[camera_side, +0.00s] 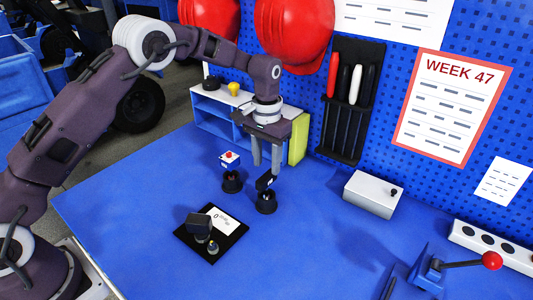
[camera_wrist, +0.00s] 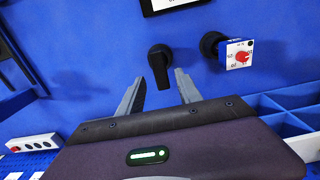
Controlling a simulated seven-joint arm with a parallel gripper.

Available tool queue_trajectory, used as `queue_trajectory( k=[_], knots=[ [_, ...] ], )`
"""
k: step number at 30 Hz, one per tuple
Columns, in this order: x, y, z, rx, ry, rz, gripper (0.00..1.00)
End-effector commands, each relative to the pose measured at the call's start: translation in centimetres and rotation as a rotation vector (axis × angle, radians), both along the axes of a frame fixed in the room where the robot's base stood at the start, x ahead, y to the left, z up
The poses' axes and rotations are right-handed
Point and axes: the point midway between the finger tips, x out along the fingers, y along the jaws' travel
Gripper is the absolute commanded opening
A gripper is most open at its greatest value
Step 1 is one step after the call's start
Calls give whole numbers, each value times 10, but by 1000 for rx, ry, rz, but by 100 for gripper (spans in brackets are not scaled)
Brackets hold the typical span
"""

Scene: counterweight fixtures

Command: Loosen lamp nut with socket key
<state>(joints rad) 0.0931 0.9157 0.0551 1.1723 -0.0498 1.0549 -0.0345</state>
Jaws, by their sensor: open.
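My gripper (camera_side: 266,169) is open and empty, pointing down above a black-handled tool (camera_side: 265,182) that stands upright in a round black holder (camera_side: 266,205). In the wrist view the tool's black handle (camera_wrist: 160,64) shows just beyond and between the open fingertips (camera_wrist: 160,76). I cannot tell whether the fingers are beside it or still above it. This tool may be the socket key; its lower end is hidden. A black plate (camera_side: 185,236) at the front carries a dark block, a small round fitting (camera_side: 213,247) and a white card. The lamp nut cannot be made out.
A white dial block with a red knob (camera_side: 230,158) stands in a second holder close to the left; it also shows in the wrist view (camera_wrist: 238,55). A shelf unit (camera_side: 215,125) stands behind. A grey box (camera_side: 371,194) and red-knobbed lever (camera_side: 491,260) are right.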

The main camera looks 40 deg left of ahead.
Motion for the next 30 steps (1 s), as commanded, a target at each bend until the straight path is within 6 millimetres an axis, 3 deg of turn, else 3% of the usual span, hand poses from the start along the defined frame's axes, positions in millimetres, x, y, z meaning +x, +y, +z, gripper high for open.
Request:
queue_trajectory(
  k=[12, 25, 30],
  knots=[
    [-1, 0, -58, 0, 2, 0, 42],
    [0, 0, -67, 0, 0, 0, 42],
    [0, 0, -67, 0, 0, 0, 8]
  ],
)
